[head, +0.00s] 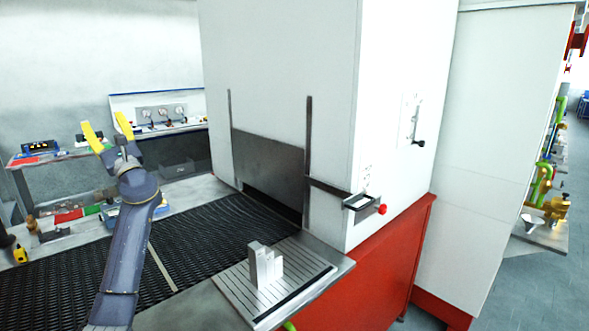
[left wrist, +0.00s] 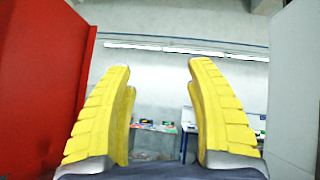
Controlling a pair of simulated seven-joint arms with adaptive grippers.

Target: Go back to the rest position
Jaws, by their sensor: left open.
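My left gripper (head: 107,127) is raised above the left part of the mesh belt (head: 190,245) in the head view. Its two yellow fingers point up and stand apart, with nothing between them. In the left wrist view the open fingers (left wrist: 160,80) frame a far wall and a distant bench, and no object is near the tips. My right gripper does not show in either view.
A white machine (head: 275,60) with a grey shutter (head: 268,160) stands over the belt's far end. A metal block (head: 265,266) stands on a grooved plate (head: 305,262) at the belt's right. A cluttered bench (head: 75,152) lies behind my left gripper.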

